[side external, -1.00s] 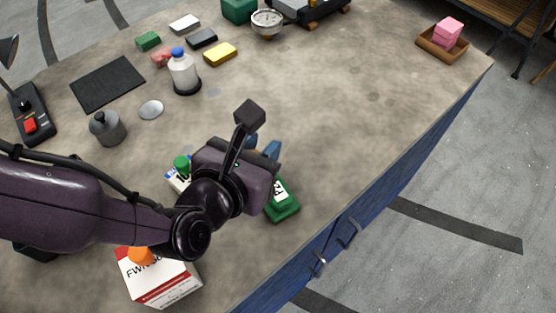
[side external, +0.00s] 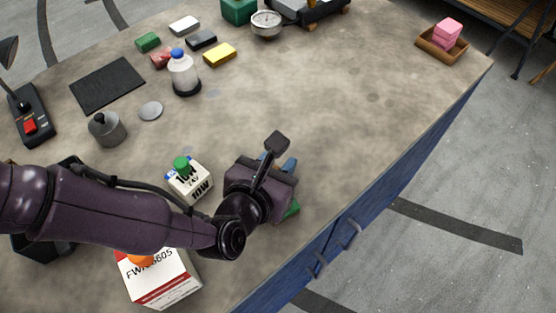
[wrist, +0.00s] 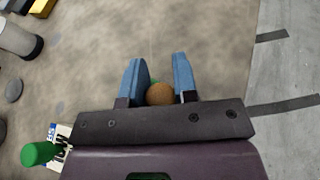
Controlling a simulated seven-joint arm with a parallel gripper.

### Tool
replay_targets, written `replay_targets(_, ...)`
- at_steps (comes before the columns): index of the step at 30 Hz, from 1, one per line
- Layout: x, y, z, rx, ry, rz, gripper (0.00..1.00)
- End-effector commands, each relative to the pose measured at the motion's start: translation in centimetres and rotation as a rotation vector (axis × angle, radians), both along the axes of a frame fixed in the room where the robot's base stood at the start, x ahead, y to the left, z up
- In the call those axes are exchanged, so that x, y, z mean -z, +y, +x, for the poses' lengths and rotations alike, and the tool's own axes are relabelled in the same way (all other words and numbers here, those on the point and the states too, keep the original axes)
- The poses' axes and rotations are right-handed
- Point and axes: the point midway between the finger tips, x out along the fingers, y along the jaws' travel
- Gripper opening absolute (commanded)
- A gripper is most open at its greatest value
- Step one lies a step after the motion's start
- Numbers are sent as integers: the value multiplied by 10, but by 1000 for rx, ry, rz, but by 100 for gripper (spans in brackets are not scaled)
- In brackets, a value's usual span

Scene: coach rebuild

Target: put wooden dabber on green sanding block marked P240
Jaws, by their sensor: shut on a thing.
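The wooden dabber (wrist: 160,94) shows as a round brown knob between the blue fingers of my gripper (wrist: 158,76) in the wrist view. My gripper is shut on it. In the side view the dabber is hidden behind my gripper.
A white 10W container with a green cap (side external: 188,181) stands left of my gripper. A white and red box (side external: 160,280) is in front. A spray-type bottle with a blue cap (side external: 184,72), a grey pot (side external: 107,129) and a yellow block (side external: 220,54) stand farther back.

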Motion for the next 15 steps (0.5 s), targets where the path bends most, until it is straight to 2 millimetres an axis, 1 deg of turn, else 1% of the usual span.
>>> replay_targets(1, 1, 0, 0, 0, 0, 1, 32)
replay_targets(2, 1, 0, 0, 0, 0, 1, 39)
replay_targets(3, 1, 0, 0, 0, 0, 1, 48)
replay_targets(4, 1, 0, 0, 0, 0, 1, 53)
replay_targets(11, 0, 0, 0, 0, 0, 0, 53)
replay_targets(14, -4, 0, 0, 1, 0, -2, 53)
replay_targets(15, -5, 0, -3, 2, 0, -1, 53)
